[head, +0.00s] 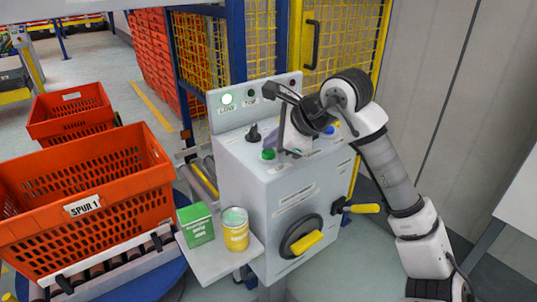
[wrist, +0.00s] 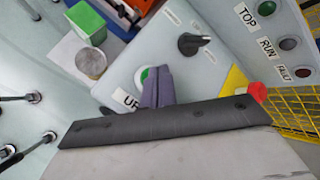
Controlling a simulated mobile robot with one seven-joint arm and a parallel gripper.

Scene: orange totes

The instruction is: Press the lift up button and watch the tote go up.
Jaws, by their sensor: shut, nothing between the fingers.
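The up button (wrist: 144,76) is green with a pale ring, beside a label "UP" (wrist: 128,101) in the wrist view. The green button (head: 268,154) shows on top of the grey control box in the head view. My gripper (wrist: 160,74) is shut and empty. Its fingertips overlap the right side of the button in the wrist view; I cannot tell if they touch it. In the head view my gripper (head: 293,151) is low over the box top. A large orange tote (head: 85,175), labelled "SPUR 1", stands on rollers at the left.
A lamp (head: 226,99) on the back panel is lit white. A green box (head: 195,225) and a yellow tin (head: 236,236) stand on the side shelf. Yellow mesh fencing (head: 277,50) rises behind.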

